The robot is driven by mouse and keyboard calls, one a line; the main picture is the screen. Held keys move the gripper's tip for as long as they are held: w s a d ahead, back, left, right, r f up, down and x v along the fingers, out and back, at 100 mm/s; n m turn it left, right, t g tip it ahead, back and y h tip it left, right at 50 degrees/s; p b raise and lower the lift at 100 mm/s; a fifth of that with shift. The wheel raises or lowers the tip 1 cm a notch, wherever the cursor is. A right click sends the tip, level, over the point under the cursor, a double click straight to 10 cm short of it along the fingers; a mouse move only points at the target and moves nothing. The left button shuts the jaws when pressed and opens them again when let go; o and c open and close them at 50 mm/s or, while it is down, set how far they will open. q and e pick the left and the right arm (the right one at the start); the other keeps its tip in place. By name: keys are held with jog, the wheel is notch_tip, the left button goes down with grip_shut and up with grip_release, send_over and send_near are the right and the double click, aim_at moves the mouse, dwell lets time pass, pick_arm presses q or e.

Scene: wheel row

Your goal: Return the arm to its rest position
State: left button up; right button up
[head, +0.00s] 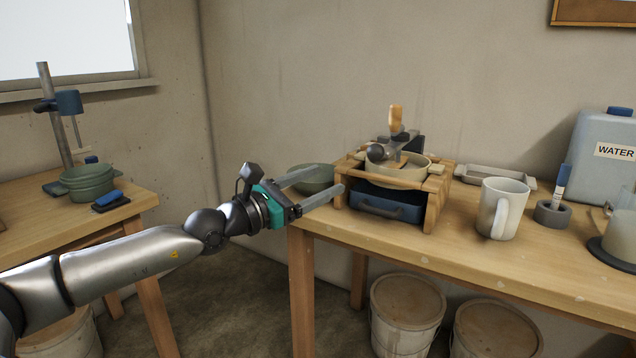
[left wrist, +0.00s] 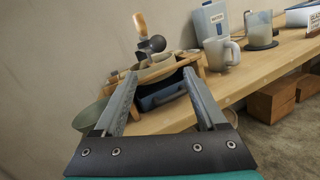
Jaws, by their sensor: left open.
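My left gripper (head: 322,186) is open and empty, in the air at the left end of the wooden table. Its two parallel fingers point right, toward a wooden frame (head: 430,212) on the table. In the left wrist view the open fingers (left wrist: 158,88) show with nothing between them at the tips, and the wooden frame stands beyond. My left arm (head: 130,258) reaches in from the lower left, stretched out over the floor. My right gripper is in neither view.
The frame holds a basin (head: 410,172) and a blue drawer-like box (head: 385,207). A green-grey bowl (head: 318,181) sits behind my fingers. A white mug (head: 500,208) stands right. A side table (head: 30,225) carries stacked bowls (head: 88,183). Buckets (head: 405,312) stand below.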

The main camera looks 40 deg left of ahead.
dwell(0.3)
